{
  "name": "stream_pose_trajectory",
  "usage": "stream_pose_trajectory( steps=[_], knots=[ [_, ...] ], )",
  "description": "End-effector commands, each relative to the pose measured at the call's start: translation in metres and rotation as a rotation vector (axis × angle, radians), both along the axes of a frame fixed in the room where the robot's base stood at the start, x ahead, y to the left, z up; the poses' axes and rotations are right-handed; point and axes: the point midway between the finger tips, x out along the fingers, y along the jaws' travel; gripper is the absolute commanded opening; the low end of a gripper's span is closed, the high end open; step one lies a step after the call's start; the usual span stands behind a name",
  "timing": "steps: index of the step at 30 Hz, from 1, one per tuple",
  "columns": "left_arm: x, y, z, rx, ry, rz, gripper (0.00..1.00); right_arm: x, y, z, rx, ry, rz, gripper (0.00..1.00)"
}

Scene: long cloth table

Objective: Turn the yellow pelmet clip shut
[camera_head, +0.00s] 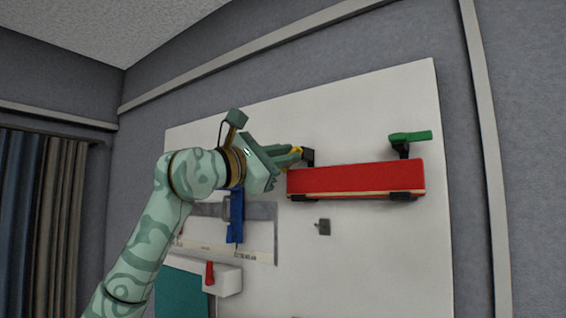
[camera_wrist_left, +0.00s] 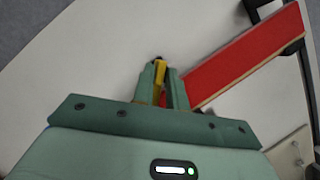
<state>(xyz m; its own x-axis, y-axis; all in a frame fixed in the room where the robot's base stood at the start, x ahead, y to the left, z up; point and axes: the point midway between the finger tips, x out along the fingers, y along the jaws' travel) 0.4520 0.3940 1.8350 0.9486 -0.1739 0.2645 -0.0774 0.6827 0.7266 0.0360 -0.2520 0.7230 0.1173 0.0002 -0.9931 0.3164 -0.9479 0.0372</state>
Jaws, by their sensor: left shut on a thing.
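The yellow pelmet clip (camera_head: 297,150) is at the upper left end of the red pelmet (camera_head: 355,180), beside a black bracket. My left gripper (camera_head: 292,156) reaches it from the left and is shut on it. In the left wrist view the clip (camera_wrist_left: 161,77) shows as a narrow yellow strip between the two green fingers (camera_wrist_left: 163,80). The fingers hide most of it, so its exact angle is hard to tell. The red pelmet (camera_wrist_left: 245,55) runs off to the upper right there. My right gripper is not in view.
A green clip (camera_head: 410,136) sits above the pelmet's right end. The white board (camera_head: 370,260) also carries a blue clip (camera_head: 236,218), a small grey fitting (camera_head: 323,227) and a white holder (camera_head: 228,280) with a red lever (camera_head: 209,272). The board right of the fitting is clear.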

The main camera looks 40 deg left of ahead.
Motion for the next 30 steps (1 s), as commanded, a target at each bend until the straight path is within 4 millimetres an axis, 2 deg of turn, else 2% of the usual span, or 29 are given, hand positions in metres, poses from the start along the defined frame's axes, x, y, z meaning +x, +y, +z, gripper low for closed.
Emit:
stream_pose_trajectory(
  steps=[1,18,30],
  knots=[
    [0.001,-0.002,-0.005,-0.04,-0.002,-0.002,0.0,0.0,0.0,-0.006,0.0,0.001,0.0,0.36],
    [0.001,-0.007,-0.008,-0.559,-0.061,0.0,0.0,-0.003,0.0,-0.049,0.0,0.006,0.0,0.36],
    [0.001,-0.01,-0.007,-0.777,-0.085,0.0,0.0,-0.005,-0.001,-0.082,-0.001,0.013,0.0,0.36]
  ],
)
